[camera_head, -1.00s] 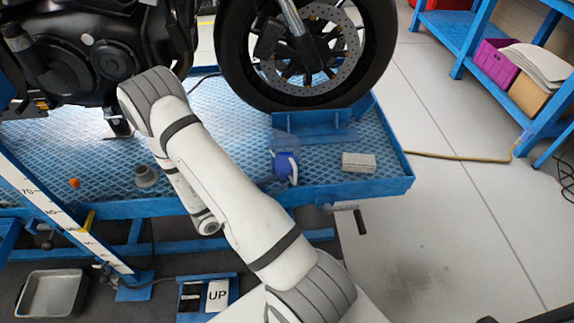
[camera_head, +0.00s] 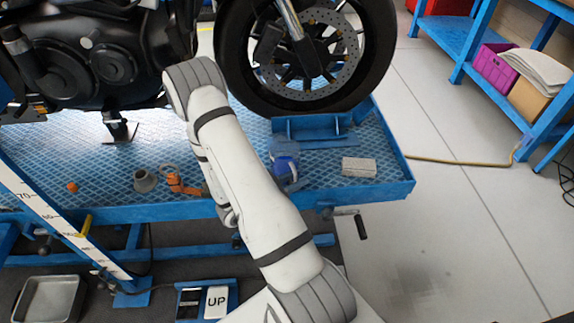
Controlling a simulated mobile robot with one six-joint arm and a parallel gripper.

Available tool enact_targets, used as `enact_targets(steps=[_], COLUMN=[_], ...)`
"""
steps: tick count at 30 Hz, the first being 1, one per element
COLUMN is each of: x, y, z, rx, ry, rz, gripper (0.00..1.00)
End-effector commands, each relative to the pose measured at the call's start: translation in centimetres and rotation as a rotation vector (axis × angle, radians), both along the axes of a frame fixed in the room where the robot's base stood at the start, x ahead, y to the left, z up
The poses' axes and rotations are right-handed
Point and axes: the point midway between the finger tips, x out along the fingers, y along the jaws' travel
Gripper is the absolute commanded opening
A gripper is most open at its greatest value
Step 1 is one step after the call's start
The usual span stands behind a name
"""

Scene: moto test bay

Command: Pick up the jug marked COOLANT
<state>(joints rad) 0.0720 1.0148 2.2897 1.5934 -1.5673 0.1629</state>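A small blue container with a white part (camera_head: 285,168), likely the jug, stands on the blue lift platform (camera_head: 345,195) below the front wheel. Any lettering on it is too small to read. My gripper does not show; the forearm and wrist hide that area. A paler, translucent shape just behind the container is unclear.
A grey block (camera_head: 359,166) lies right of the container. A grey cup-like part (camera_head: 145,180), an orange tool-like item (camera_head: 183,185) and a small orange piece (camera_head: 72,187) lie left of my arm. The motorcycle wheel (camera_head: 305,50) stands behind. The floor at right is mostly clear.

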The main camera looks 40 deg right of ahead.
Motion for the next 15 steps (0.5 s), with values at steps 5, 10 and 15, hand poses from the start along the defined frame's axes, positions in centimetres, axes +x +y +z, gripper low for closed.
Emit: enact_targets(steps=[5,10,15], x=[0.01,0.01,0.01], y=[0.02,0.03,0.04], z=[0.0,-0.01,-0.01], rx=[0.0,0.0,0.0], ry=[0.0,0.0,0.0], rz=[0.0,0.0,0.0], gripper=[0.12,0.0,0.0])
